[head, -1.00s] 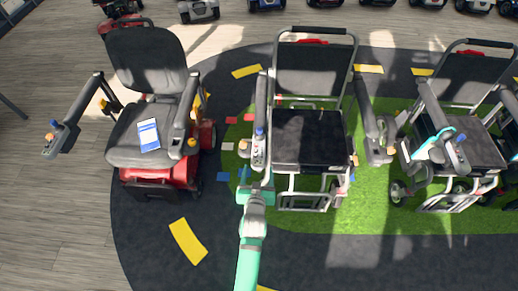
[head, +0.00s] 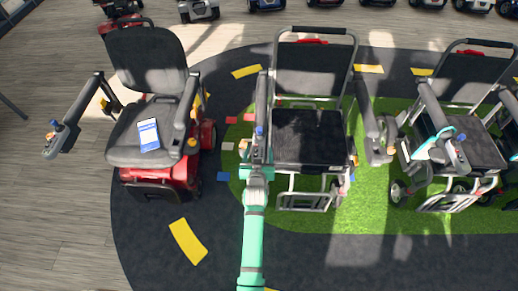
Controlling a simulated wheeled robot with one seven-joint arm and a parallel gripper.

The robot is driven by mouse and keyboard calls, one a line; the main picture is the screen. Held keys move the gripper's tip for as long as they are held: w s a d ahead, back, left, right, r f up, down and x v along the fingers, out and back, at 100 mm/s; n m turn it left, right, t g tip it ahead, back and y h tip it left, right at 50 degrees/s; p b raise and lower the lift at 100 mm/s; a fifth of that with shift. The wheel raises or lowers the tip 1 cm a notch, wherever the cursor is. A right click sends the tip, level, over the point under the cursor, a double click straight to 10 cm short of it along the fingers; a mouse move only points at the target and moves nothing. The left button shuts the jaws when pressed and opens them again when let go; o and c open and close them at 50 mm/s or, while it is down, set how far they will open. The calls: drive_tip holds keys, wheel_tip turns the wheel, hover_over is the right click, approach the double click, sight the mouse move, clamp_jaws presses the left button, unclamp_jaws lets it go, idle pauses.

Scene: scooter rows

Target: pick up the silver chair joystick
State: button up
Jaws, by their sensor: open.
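The silver-framed chair (head: 308,137) stands in the middle with a black seat. Its joystick (head: 259,132) has a blue top and sits at the front end of the chair's left armrest. My green and grey gripper (head: 257,162) is open at that armrest's front end, just below the joystick in the picture. It covers most of the joystick's control panel. I cannot tell whether the fingers touch it.
A red scooter chair (head: 160,172) with a blue and white card (head: 149,134) on its seat stands at left. Another silver-framed chair (head: 476,148) stands at right. Dark floor (head: 330,260) in front is clear.

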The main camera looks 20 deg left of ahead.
drive_tip(key=shift+x, duration=1.05)
drive_tip(key=c, duration=1.7)
drive_tip(key=shift+o, duration=0.2)
drive_tip(key=shift+r, duration=0.2)
